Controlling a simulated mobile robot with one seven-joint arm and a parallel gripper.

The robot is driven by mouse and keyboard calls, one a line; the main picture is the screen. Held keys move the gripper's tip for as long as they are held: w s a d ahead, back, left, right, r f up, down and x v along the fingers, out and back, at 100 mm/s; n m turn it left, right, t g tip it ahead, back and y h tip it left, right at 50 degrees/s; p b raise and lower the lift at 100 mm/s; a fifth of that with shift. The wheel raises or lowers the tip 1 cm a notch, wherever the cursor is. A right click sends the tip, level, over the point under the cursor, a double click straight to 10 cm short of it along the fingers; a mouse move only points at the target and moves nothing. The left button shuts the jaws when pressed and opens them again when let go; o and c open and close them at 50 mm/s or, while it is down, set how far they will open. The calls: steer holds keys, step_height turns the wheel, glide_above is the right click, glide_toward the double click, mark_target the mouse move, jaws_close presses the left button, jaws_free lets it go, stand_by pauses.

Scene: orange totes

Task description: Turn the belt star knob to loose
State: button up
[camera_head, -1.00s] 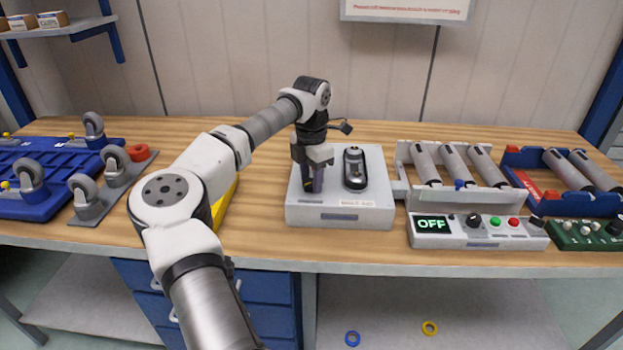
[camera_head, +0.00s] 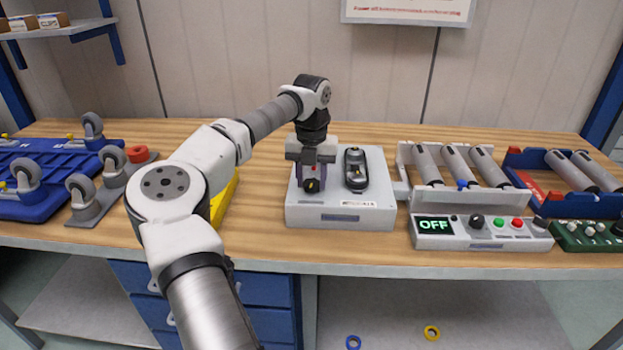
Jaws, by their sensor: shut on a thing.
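The belt unit (camera_head: 340,217) is a light grey box on the workbench with a dark oval belt loop (camera_head: 355,168) on its top right. The black star knob (camera_head: 312,186) shows low between my gripper's fingers at the top left of the box. My gripper (camera_head: 310,184) points down from above and is shut on the knob, with one finger on each side. The fingers and wrist hide part of the knob, and its setting cannot be read.
A roller conveyor with a control box (camera_head: 480,233) reading OFF stands to the right. A blue roller tray (camera_head: 570,200) and green panel (camera_head: 590,234) lie farther right. A blue caster cart (camera_head: 40,190) and a yellow object (camera_head: 224,200) are on the left.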

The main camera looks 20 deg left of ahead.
mark_target(311, 183)
steer(key=shift+n, duration=0.5)
steer(key=o, duration=1)
steer(key=shift+r, duration=0.15)
step_height(311, 183, up, 14)
steer(key=shift+f+b, duration=0.2)
steer(key=shift+b, duration=0.6)
